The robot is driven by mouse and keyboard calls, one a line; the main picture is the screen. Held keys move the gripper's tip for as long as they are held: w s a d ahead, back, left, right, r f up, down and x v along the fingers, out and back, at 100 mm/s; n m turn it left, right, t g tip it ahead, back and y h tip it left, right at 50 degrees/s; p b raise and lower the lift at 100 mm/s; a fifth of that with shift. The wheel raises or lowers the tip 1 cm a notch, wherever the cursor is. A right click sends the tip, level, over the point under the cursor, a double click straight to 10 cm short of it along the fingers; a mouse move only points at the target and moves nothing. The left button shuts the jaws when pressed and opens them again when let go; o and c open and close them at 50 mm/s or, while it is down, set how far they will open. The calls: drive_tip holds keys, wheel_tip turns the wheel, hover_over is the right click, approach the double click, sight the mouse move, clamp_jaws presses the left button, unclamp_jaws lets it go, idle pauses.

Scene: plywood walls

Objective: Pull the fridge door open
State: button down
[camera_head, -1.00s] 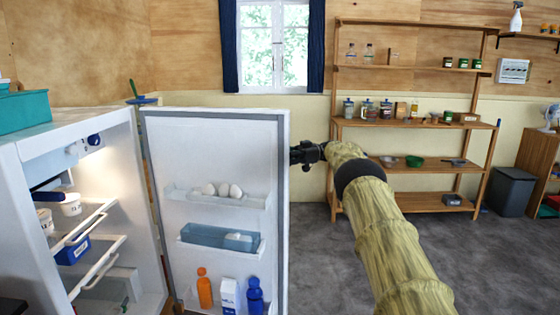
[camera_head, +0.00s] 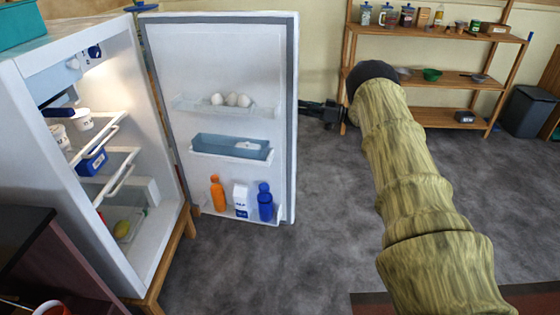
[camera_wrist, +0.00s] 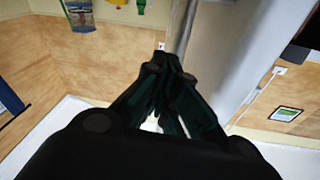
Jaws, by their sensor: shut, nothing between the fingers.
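The white fridge (camera_head: 85,36) stands at the left with its interior in sight. Its door (camera_head: 215,60) is swung wide open, its inner face with shelves towards my head camera. My gripper (camera_head: 306,107) is at the free right edge of the door, about halfway up, pointing left. In the wrist view my gripper's dark fingers (camera_wrist: 166,62) are shut together with nothing between them, close to a pale door panel (camera_wrist: 228,50) and a grey bar along it (camera_wrist: 183,22). The door's outer face is hidden in the head view; I cannot tell whether the fingers touch it.
Door shelves hold eggs (camera_head: 231,100), an orange bottle (camera_head: 217,193), a carton (camera_head: 241,201) and a blue bottle (camera_head: 265,202). A wooden rack (camera_head: 440,38) and a dark bin (camera_head: 527,110) stand at the back right. Grey floor (camera_head: 320,220) is clear between door and arm.

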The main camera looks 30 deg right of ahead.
drive_tip(key=s+a+f+m+t+h, duration=0.1)
drive_tip(key=s+a+f+m+h, duration=0.2)
drive_tip(key=f, duration=0.6)
drive_tip(key=s+a+f+m+h, duration=0.1)
drive_tip(key=s+f+m+h, duration=0.3)
drive_tip(key=f, duration=0.4)
drive_tip(key=s+a+f+m+t+h, duration=0.15)
drive_tip(key=s+f+h, duration=0.3)
drive_tip(key=f, duration=0.45)
drive_tip(key=s+a+f+m+g+h+b, duration=0.15)
drive_tip(key=s+a+m+b, duration=0.25)
drive_tip(key=a+m, duration=0.55)
drive_tip(key=s+a+f+m+h+b, duration=0.2)
drive_tip(key=s+a+m+h+b, duration=0.15)
drive_tip(key=a+m, duration=0.6)
drive_tip(key=s+a+f+m+g+h+b, duration=0.1)
drive_tip(key=s+a+m+h+b, duration=0.15)
drive_tip(key=a+m+b, duration=0.65)
drive_tip(key=m+h+b, duration=0.2)
drive_tip(key=m+h, duration=0.6)
drive_tip(key=m, duration=0.9)
approach(283, 155)
drive_tip(key=shift+n, duration=0.25)
drive_tip(key=b+x, duration=0.1)
drive_tip(key=x, duration=0.5)
drive_tip(key=shift+w+a+b, duration=0.1)
drive_tip(key=shift+a+b, duration=0.05)
drive_tip(key=shift+b, duration=0.25)
